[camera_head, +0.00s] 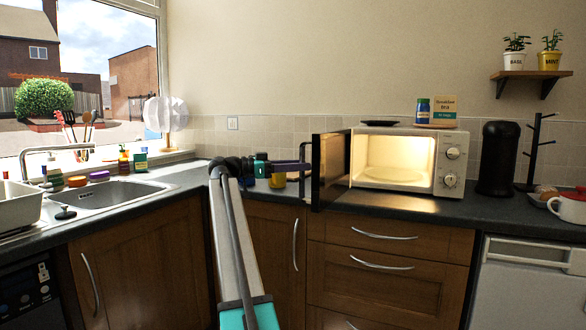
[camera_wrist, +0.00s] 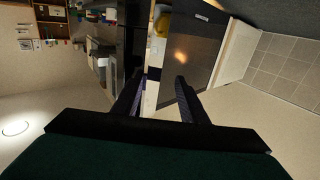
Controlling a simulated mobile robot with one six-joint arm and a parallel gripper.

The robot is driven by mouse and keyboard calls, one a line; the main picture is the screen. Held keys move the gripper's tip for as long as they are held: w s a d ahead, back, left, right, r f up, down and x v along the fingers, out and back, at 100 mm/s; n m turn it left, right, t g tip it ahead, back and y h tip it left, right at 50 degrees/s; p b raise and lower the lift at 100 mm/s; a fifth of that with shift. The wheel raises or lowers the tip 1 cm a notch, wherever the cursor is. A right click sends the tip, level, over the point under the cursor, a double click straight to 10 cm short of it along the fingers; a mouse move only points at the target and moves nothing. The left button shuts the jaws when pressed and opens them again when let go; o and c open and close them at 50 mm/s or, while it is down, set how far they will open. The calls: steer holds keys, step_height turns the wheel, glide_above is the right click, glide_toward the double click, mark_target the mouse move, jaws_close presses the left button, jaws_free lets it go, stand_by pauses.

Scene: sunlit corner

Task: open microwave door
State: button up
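The microwave (camera_head: 405,158) stands on the counter, lit inside, with its turntable showing. Its door (camera_head: 330,170) is swung open at the left, standing out toward the front. The door's handle (camera_head: 303,185) is a thin upright bar on the door's left side. My gripper (camera_head: 297,166) reaches in from the left and is right at the handle. In the wrist view my gripper's two fingers (camera_wrist: 158,88) are apart, with a gap between them. The dark door panel (camera_wrist: 190,45) shows beyond the right finger. I cannot tell whether a finger touches the handle.
A yellow mug (camera_head: 277,181) stands on the counter behind my arm. A black cylindrical appliance (camera_head: 497,158) and a mug tree (camera_head: 534,155) stand right of the microwave. A dark plate (camera_head: 379,123), a jar and a box sit on top of it. The sink (camera_head: 105,194) is at the left.

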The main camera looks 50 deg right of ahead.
steer(key=p+v, duration=0.2)
steer(key=v, duration=1.1)
steer(key=shift+w+a+p, duration=0.25)
steer(key=shift+a+p, duration=0.05)
